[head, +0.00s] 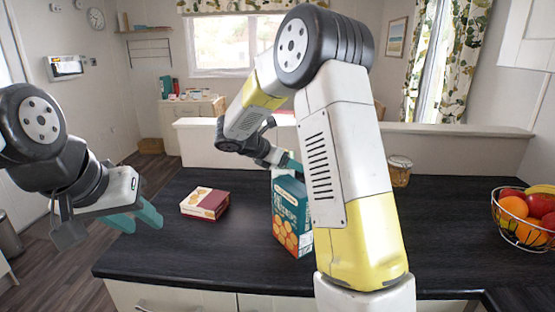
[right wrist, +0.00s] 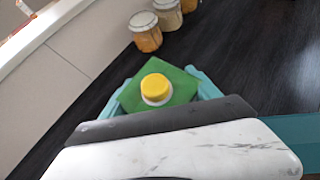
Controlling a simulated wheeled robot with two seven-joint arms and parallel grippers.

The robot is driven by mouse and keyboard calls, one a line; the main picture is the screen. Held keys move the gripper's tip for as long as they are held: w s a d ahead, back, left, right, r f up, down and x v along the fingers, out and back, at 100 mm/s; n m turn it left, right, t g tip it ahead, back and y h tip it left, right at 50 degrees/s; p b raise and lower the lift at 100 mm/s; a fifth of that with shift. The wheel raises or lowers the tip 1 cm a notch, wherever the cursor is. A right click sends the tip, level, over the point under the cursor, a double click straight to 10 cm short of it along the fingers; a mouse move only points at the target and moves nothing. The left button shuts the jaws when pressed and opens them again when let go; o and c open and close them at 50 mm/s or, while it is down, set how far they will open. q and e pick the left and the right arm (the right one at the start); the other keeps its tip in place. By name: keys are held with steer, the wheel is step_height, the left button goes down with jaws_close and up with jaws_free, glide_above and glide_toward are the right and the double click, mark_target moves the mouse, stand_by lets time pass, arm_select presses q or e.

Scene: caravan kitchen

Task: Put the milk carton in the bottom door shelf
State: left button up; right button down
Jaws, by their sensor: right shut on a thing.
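The milk carton (right wrist: 186,88) shows in the right wrist view as a green top with a yellow cap. My right gripper (right wrist: 165,92) is shut on it, with teal fingers at both sides of the carton. In the head view the right gripper (head: 290,162) is over the counter behind the blue box, and the carton is mostly or wholly hidden there. My left gripper (head: 137,216) is open and empty, near the left end of the counter. No door shelf or fridge shows in either view.
A blue biscuit box (head: 291,215) stands on the dark counter (head: 200,250) in front of the right gripper. A red and cream box (head: 205,203) lies to its left. A jar (head: 400,171) stands behind, and a wire fruit bowl (head: 525,214) at right. The counter's middle right is clear.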

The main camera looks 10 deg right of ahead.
steer(key=shift+c, duration=0.9)
jaws_free()
steer(key=shift+f, duration=0.1)
